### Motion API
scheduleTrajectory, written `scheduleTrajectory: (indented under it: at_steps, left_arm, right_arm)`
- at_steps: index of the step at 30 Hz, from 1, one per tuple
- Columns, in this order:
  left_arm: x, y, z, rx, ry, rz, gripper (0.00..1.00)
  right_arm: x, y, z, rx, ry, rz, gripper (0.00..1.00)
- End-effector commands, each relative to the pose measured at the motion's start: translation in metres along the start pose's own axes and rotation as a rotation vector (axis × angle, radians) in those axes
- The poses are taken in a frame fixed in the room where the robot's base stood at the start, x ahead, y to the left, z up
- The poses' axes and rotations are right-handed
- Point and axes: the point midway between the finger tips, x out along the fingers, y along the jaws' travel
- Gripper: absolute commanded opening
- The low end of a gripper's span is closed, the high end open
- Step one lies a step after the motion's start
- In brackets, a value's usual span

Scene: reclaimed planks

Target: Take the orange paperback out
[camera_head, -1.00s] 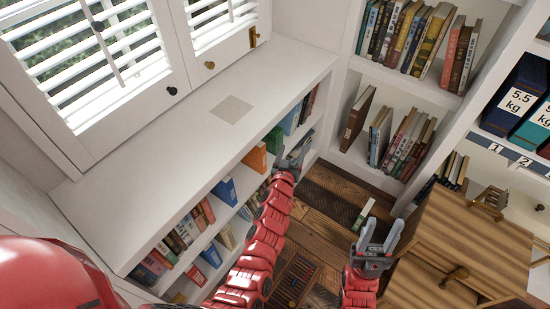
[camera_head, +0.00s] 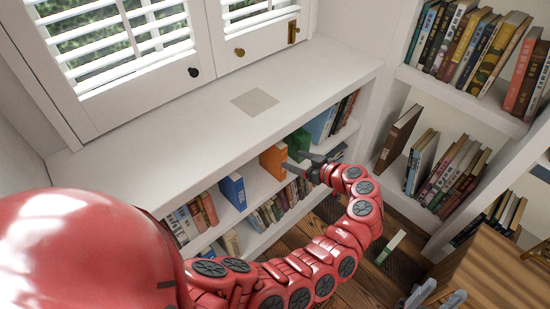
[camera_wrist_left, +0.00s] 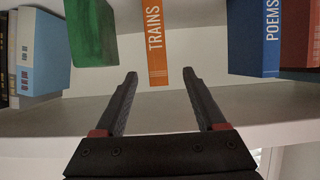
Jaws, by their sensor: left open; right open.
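The orange paperback (camera_head: 273,161) stands upright on the upper shelf of the low white bookcase, between a green book (camera_head: 298,145) and a blue book (camera_head: 233,191). In the left wrist view its orange spine (camera_wrist_left: 157,42) reads "TRAINS". My left gripper (camera_head: 304,162) is open and empty in front of the shelf, near the green and orange books in the head view. In the left wrist view its fingertips (camera_wrist_left: 160,74) lie on either side of the orange spine's line, with a visible gap between them. My right gripper (camera_head: 436,298) is open at the bottom right, partly cut off.
The blue book's spine (camera_wrist_left: 267,38) reads "POEMS" in the left wrist view. A lower shelf row (camera_head: 283,203) holds several books. A tall bookcase (camera_head: 470,100) stands at the right. A pale green book (camera_head: 391,247) lies on the wooden floor. The bookcase top (camera_head: 200,130) is mostly clear.

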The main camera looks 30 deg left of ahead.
Motion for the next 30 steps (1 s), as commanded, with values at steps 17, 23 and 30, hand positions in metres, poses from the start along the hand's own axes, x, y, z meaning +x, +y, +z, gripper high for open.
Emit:
scheduleTrajectory:
  at_steps: [17, 23, 30]
  left_arm:
    - [0.083, 0.002, 0.002, 0.000, -0.001, 0.003, 0.72]
    - [0.111, 0.004, 0.004, 0.001, -0.001, 0.002, 0.72]
    - [0.125, 0.004, 0.002, 0.001, 0.000, 0.004, 0.72]
  right_arm:
    - [-0.018, -0.001, 0.003, 0.000, 0.000, 0.000, 0.46]
    - [-0.027, -0.001, 0.005, 0.000, 0.000, 0.000, 0.46]
    - [-0.030, -0.001, 0.005, 0.000, 0.000, 0.000, 0.46]
